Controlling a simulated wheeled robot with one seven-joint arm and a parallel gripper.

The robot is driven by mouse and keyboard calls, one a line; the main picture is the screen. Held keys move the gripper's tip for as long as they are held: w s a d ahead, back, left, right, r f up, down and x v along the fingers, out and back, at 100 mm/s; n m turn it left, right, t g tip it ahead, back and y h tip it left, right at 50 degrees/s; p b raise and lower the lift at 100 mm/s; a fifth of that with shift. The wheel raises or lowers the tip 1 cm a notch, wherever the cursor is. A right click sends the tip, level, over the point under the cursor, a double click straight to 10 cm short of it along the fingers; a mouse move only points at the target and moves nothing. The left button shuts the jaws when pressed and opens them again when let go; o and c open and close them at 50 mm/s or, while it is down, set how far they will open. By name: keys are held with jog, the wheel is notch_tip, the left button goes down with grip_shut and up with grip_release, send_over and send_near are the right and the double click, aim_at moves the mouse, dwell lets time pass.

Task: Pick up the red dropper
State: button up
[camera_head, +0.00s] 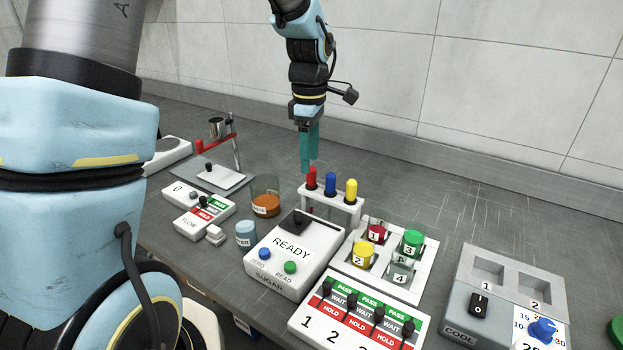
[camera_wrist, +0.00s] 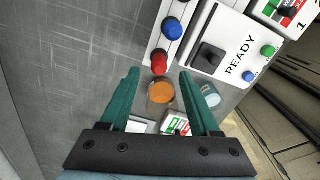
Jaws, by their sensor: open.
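The red dropper (camera_head: 312,178) stands upright at the left end of a white rack (camera_head: 330,204), beside a blue dropper (camera_head: 331,183) and a yellow dropper (camera_head: 351,190). My gripper (camera_head: 309,168) has teal fingers pointing down, just behind and above the red dropper in the head view. In the wrist view the red dropper (camera_wrist: 159,63) lies ahead of the open fingertips of my gripper (camera_wrist: 160,73), roughly centred between them. The gap between the fingers holds nothing. Whether a finger touches the dropper cannot be told.
A glass with orange liquid (camera_head: 265,204) stands left of the rack. The READY box (camera_head: 286,270) is in front. A tray of numbered jars (camera_head: 428,247) is to the right, and the COOL box (camera_head: 478,328) farther right. Bare bench lies behind the rack.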

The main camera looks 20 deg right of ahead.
jog(key=shift+d+f+p, duration=0.15)
jog(key=shift+f+p, duration=0.6)
jog(key=shift+f, duration=1.45)
grip_shut()
